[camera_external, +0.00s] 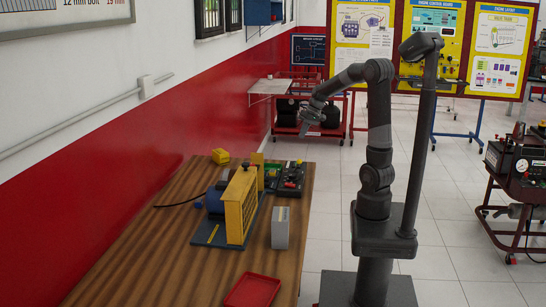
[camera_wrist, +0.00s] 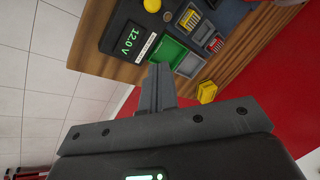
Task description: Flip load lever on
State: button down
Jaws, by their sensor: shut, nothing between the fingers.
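I cannot tell which part is the load lever. My gripper (camera_external: 310,122) is up in the air beyond the table's far end, apart from the panel. In the wrist view my gripper (camera_wrist: 158,80) has its fingers together and empty, and they overlap the panel's edge in the picture.
A yellow housing (camera_external: 240,205) with a blue motor (camera_external: 214,198) stands left of the panel. A grey box (camera_external: 280,228), a red tray (camera_external: 252,291) and a small yellow block (camera_external: 220,156) are on the table (camera_external: 150,250). A red wall borders the left side.

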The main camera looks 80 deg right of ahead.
jog(key=shift+s+d+r, duration=0.15)
jog(key=shift+s+r, duration=0.45)
jog(key=shift+r, duration=0.05)
jog(key=shift+s+d+r, duration=0.15)
jog(key=shift+s+r, duration=0.4)
jog(key=shift+r, duration=0.05)
